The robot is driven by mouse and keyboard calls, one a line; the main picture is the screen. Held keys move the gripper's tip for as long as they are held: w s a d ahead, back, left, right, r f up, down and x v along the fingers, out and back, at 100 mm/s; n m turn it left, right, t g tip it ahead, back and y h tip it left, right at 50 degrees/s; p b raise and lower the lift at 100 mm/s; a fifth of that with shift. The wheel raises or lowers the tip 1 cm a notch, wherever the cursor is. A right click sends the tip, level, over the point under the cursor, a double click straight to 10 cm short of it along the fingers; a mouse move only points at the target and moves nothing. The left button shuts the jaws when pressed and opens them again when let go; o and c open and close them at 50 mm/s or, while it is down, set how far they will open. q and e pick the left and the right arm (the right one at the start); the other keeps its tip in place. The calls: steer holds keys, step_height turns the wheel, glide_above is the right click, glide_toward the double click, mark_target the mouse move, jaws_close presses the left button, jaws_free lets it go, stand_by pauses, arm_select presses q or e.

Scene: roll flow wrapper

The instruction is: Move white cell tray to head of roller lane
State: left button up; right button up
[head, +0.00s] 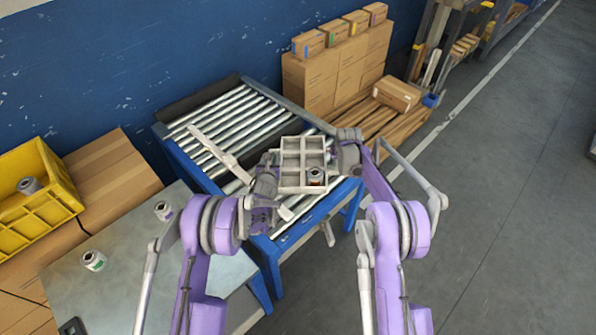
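The white cell tray (291,187) is a light, open grid of several cells, over the near right end of the roller lane (222,121). One dark-and-white cylindrical part (316,176) sits in its lower right cell; the other cells look empty. My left gripper (272,172) is at the tray's left side and my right gripper (333,156) at its right side. Both appear shut on the tray's edges, though their fingertips are small and partly hidden. The tray is roughly level; whether it touches the rollers is hard to tell.
A pale bar (215,150) lies slantwise across the rollers. A grey table (140,262) at left holds two cylindrical parts (94,261). A yellow crate (62,200) with one part stands further left. Stacked cartons (320,80) stand behind the lane; the right floor is clear.

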arm_select(q)
steer(key=o, duration=0.7)
steer(key=v, duration=1.2)
arm_select(e)
steer(key=o, duration=0.8)
steer(key=shift+r, duration=0.15)
steer(key=v, duration=1.2)
